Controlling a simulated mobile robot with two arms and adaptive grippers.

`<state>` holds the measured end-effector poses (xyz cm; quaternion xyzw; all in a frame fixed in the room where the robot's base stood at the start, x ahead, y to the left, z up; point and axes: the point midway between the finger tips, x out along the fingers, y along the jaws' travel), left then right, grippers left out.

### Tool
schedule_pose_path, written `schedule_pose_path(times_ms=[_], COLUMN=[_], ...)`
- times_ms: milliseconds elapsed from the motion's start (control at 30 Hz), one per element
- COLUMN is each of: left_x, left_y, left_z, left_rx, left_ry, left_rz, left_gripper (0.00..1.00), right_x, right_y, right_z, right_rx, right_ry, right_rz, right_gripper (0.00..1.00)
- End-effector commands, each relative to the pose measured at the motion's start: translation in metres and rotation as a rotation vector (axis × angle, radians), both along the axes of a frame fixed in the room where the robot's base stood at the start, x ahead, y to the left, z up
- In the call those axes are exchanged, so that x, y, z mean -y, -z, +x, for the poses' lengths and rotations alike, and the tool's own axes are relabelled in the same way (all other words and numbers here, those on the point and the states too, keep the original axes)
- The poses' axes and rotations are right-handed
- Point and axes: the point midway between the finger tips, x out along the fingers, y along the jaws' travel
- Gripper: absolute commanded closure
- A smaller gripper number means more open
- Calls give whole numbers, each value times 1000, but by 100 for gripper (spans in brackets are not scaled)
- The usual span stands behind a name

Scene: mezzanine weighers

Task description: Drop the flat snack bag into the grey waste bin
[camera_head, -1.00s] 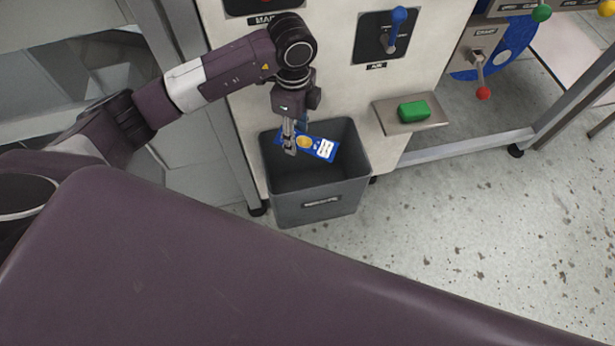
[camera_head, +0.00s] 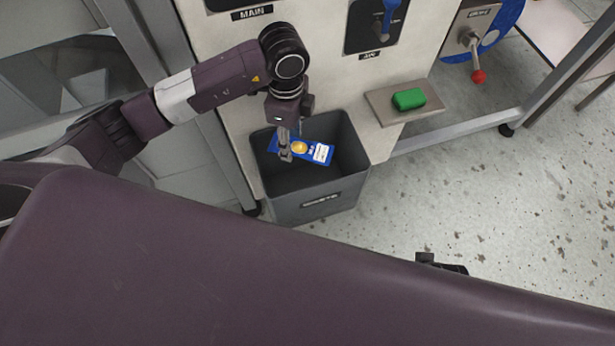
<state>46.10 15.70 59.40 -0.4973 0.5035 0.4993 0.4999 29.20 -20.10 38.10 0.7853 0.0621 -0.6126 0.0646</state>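The flat snack bag (camera_head: 318,152) is blue with a yellow round mark and a white label. My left gripper (camera_head: 286,156) points down over the grey waste bin (camera_head: 318,203) and is shut on the bag's left part. The bag is tilted and lies within the outline of the bin's opening; its exact height relative to the rim is hard to tell. The bin stands on the floor against the machine, and its visible inside looks empty. A small dark part, perhaps of my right gripper, peeks past my body at the lower right; its fingers are hidden.
Behind the bin is a pale machine panel (camera_head: 228,75) with a blue-handled lever (camera_head: 388,18). A shelf (camera_head: 434,109) with a green block (camera_head: 408,99) juts out right of the bin. Speckled floor (camera_head: 480,190) is open at right.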

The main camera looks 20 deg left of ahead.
Motion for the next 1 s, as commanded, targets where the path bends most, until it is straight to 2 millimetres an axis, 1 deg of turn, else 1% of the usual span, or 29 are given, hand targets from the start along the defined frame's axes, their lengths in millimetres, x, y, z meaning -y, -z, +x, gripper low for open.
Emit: schedule_pose_path(times_ms=[33,167,200,433,500,567,633,833,1000], left_x=[0,0,0,0,0,0,0,0,0], left_y=[0,0,0,0,-3,-9,-19,-53,-71], left_z=[0,0,0,0,1,1,2,1,1], left_rx=[0,0,0,0,1,2,4,4,2], left_ry=[0,0,0,0,0,0,0,1,1], left_rz=[0,0,0,0,-1,-1,-2,-1,-1], left_gripper=[53,39,37,37,37,37,37,37,37], right_x=[0,0,0,0,1,0,0,0,0], right_y=[0,0,0,0,0,0,0,0,0], right_z=[0,0,0,0,0,0,0,0,0], right_rx=[0,0,0,0,0,0,0,0,0], right_ry=[0,0,0,0,0,0,0,0,0], right_rz=[0,0,0,0,0,0,0,0,0], right_gripper=[57,57,57,57,57,57,57,57,57])
